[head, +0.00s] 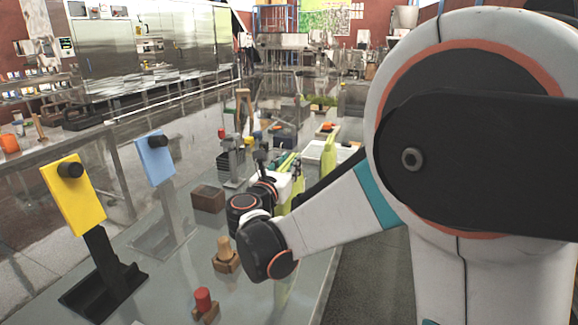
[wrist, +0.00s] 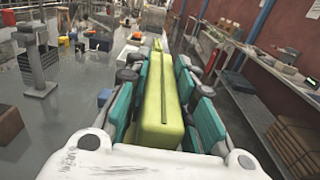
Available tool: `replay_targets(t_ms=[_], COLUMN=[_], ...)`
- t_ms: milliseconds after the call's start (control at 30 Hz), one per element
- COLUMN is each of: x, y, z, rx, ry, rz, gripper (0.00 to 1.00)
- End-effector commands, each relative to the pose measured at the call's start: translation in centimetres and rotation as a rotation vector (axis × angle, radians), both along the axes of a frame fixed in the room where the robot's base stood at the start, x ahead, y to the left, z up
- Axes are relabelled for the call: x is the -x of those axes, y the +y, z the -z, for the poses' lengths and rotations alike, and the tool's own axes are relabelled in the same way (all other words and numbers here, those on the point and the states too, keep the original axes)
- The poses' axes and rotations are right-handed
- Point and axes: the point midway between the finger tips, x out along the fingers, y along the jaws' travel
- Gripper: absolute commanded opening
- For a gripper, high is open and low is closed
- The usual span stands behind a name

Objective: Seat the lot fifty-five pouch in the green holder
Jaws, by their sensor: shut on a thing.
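My gripper (wrist: 158,78) has teal-padded fingers on both sides of a long lime-yellow piece (wrist: 160,110) and is shut on it. The piece points forward, away from the wrist, with a dark line along its top. No lot marking on it is readable, so I cannot tell whether it is the pouch. In the head view my gripper (head: 288,163) is small and partly hidden by my wrist and forearm. An upright lime-yellow shape (head: 328,155) shows just right of it. I cannot make out the green holder with certainty.
A yellow plate (head: 66,203) and a blue plate (head: 154,166) stand at the left. A brown block (head: 208,199), a wooden knobbed piece (head: 225,260) and a red-topped piece (head: 204,301) are on the table. A grey post stand (wrist: 38,72) is left of my gripper.

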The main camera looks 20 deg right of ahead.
Motion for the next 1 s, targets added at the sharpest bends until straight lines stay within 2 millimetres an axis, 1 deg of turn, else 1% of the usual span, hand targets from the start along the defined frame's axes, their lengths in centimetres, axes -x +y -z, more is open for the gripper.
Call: replay_targets(t_ms=[1000], x=[0.0], y=[0.0], z=[2.3], rx=[0.0], ry=[0.0], rz=[0.0], gripper=[0.0])
